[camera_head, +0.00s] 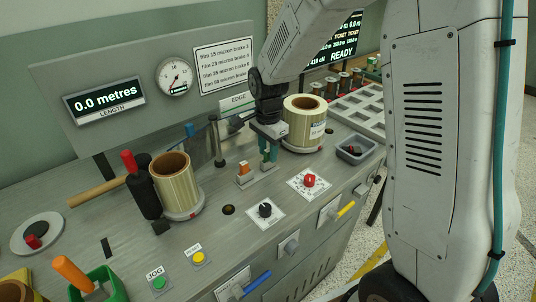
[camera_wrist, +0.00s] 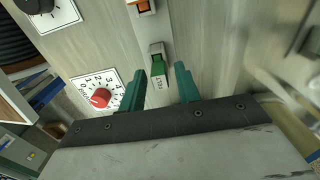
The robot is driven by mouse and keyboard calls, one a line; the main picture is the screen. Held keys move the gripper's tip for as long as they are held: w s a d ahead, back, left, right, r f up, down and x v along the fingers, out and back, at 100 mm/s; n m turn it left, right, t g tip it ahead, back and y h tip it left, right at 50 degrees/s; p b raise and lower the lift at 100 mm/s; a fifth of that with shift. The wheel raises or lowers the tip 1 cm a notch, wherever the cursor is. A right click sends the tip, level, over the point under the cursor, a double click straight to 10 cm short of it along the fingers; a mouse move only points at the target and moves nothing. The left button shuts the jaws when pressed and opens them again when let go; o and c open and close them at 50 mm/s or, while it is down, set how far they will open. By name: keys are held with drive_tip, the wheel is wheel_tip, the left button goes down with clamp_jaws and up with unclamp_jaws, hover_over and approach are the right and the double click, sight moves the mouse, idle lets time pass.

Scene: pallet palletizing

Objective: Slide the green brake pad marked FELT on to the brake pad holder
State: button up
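The green brake pad marked FELT (camera_wrist: 156,62) shows in the wrist view, a small green block with a pale lettered face. It sits at the end of a grey strip or bracket on the bench top, which I take as the brake pad holder (camera_wrist: 149,30); whether the pad is seated on it I cannot tell. My gripper (camera_wrist: 160,79) is open, its teal fingers on either side of the pad's line with gaps on both sides. In the head view my gripper (camera_head: 268,149) points down just above the bracket, and its fingers largely hide the pad. An orange block (camera_head: 244,169) stands left of it.
A film roll (camera_head: 303,122) stands close behind and right of my gripper; another roll (camera_head: 176,184) is left. A red-knob dial (camera_head: 309,181) and black-knob dial (camera_head: 265,210) lie in front. A small dark tray (camera_head: 354,151) is right.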

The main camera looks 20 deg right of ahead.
clamp_jaws()
drive_tip(key=shift+r, duration=0.15)
drive_tip(key=shift+r, duration=2.35)
